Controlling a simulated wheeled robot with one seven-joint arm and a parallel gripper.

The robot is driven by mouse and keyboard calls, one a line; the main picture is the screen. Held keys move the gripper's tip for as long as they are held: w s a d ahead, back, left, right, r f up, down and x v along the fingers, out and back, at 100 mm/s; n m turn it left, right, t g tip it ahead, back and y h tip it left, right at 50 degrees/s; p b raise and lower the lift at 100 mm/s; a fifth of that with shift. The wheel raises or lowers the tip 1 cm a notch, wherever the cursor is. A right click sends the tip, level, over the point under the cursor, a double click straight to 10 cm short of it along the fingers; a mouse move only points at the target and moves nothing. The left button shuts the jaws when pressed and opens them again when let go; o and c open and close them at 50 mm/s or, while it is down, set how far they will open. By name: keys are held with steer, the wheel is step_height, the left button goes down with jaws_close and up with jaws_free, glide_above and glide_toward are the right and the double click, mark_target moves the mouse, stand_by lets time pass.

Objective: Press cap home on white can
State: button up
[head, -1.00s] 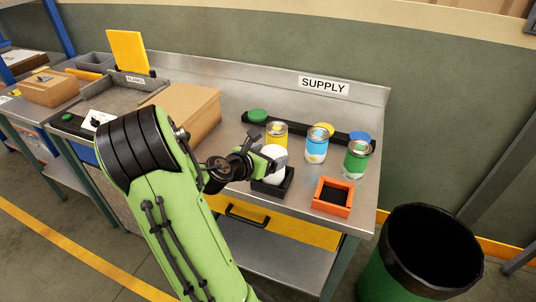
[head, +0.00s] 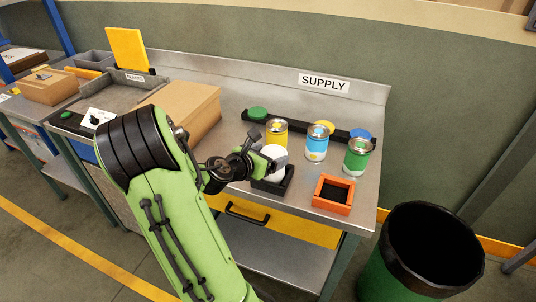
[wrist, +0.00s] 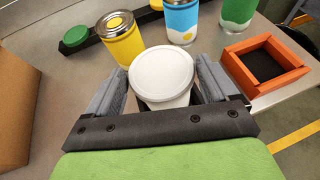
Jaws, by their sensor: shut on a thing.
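A white cap (wrist: 161,70) lies flat on top of the white can (wrist: 168,103), between my gripper's two grey fingers (wrist: 161,80) in the wrist view. The fingers are shut on the cap from both sides. The frames do not show whether a gap is left between cap and can. In the head view the white can (head: 273,177) stands upright in a black square holder (head: 287,184) near the bench's front edge. My gripper (head: 262,158) reaches it from the left and hides part of it.
Yellow (head: 276,134), blue (head: 316,143) and green (head: 357,156) cans stand behind and to the right. A black rack (head: 292,128) with coloured lids lies behind them. An empty orange tray (head: 333,195) is to the right, a cardboard box (head: 185,110) to the left.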

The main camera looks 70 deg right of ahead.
steer(key=shift+f, duration=0.1)
steer(key=o, duration=0.8)
step_height(320, 180, up, 9)
steer(key=p, duration=1)
stand_by(0.4)
stand_by(0.4)
